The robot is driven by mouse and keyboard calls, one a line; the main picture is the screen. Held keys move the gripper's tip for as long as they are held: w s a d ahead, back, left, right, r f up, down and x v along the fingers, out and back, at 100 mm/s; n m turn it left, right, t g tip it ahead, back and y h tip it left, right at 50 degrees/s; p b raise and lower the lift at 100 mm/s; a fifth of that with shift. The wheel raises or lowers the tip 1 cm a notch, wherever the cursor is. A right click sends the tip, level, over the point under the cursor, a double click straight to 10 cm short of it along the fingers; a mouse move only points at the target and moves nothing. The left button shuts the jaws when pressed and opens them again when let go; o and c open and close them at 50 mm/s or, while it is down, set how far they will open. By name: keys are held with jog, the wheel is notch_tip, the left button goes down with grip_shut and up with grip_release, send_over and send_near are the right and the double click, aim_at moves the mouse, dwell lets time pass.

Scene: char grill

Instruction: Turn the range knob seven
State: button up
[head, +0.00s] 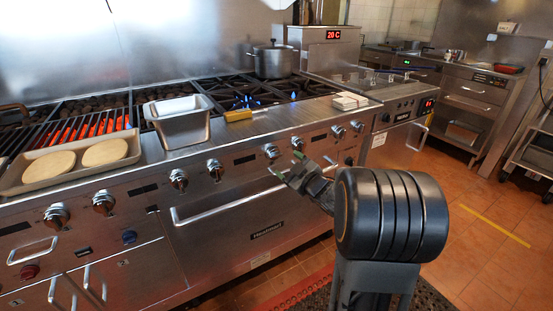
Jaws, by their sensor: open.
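A row of several black and chrome range knobs runs along the stainless front panel of the range. Two knobs are at the left (56,215) (103,202), two in the middle (179,179) (215,169), and more to the right, including one knob (271,151) just above my gripper and two further right (337,131) (357,126). I can read no numbers on them.
An oven handle (240,197) sticks out below the knobs. Blue flames (246,101) burn near a lidded pot (273,61). Orange floor (480,238) is clear at right.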

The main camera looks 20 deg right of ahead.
aim_at(277, 156)
jog(key=x, duration=0.7)
jog(key=shift+w+b, duration=0.2)
jog(key=shift+b, duration=0.2)
jog(key=c, duration=0.9)
